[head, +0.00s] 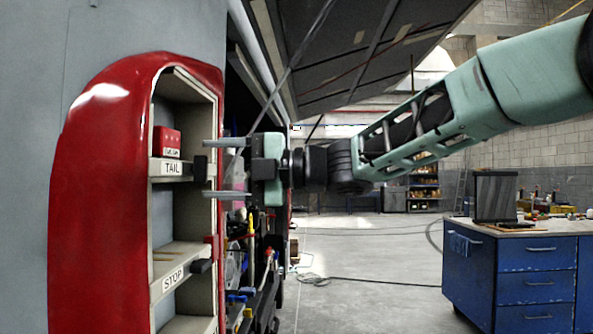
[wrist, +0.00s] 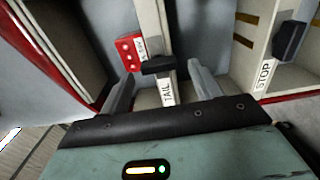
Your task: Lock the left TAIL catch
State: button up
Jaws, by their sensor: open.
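The TAIL shelf (head: 172,169) is a pale bar with a TAIL label, inside the red lamp housing. The TAIL catch shows as a black block (head: 200,165) at the bar's right end; it also shows in the wrist view (wrist: 158,65). A small red box (head: 166,142) stands on the TAIL shelf. My gripper (head: 209,168) is open and empty, with one finger above and one below the catch's level. In the wrist view the fingers lie on either side of the black block. I see no contact. I cannot tell whether the catch is locked.
Below is a STOP shelf (head: 180,270) with its own black catch (head: 201,266) and a red piece by it. The red housing (head: 95,200) curves around both. A blue workbench (head: 530,275) stands at the right. The floor between is mostly clear, with a cable.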

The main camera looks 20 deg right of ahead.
jog(key=b+v, duration=0.1)
jog(key=v, duration=1.5)
jog(key=shift+d+b, duration=0.2)
jog(key=shift+b, duration=0.15)
